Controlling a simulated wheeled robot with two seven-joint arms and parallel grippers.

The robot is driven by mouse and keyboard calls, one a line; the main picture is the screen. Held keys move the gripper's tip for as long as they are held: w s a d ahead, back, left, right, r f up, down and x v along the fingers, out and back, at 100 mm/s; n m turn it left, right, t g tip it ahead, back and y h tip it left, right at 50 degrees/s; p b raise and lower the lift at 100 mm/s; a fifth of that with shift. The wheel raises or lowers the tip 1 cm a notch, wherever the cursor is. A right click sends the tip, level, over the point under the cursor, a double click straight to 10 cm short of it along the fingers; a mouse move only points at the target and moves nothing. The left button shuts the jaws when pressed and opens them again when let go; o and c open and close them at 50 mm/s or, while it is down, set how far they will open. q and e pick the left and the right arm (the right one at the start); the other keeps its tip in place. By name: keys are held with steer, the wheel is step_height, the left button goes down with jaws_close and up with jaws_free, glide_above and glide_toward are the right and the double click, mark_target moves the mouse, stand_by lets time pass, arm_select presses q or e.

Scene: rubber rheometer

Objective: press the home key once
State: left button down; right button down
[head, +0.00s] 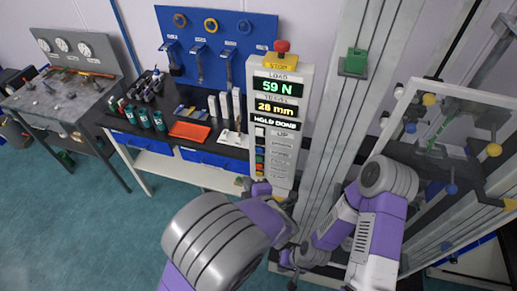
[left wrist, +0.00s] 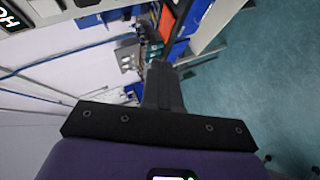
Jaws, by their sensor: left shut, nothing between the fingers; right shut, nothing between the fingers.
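The control panel (head: 278,80) stands upright at the centre of the head view. My left gripper (head: 246,183) is at the panel's lower left, below the visible keys, partly hidden by my arm. Its shut, empty fingers show in the left wrist view (left wrist: 162,75); contact with a key cannot be told. My right gripper (head: 291,264) is lower, shut and empty.
A red stop button (head: 282,46) tops the panel. Left of it is a bench with an orange tray (head: 190,130), bottles and a blue tool board (head: 215,45). The testing machine's frame (head: 350,110) and a clear guard door (head: 440,125) stand right.

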mark_target(259, 151)
arm_select(q)
steer(key=shift+w, duration=0.15)
steer(key=shift+w+d+p, duration=0.25)
steer(key=shift+w+d, duration=0.2)
steer(key=shift+w, duration=0.9)
steer(key=shift+w+d+p, duration=0.2)
steer(key=shift+w+d, duration=0.3)
steer(key=shift+w, duration=0.85)
steer(key=shift+w+d+p, duration=0.25)
steer(key=shift+w+d, duration=0.2)
steer(key=shift+w, duration=0.9)
steer(key=shift+w, duration=0.1)
steer(key=shift+w+d, duration=0.1)
steer(key=shift+w, duration=0.25)
steer(key=shift+w+d, duration=0.15)
steer(key=shift+w, duration=0.25)
steer(key=shift+s, duration=0.1)
steer(key=shift+s+a, duration=0.25)
steer(key=shift+s, duration=0.5)
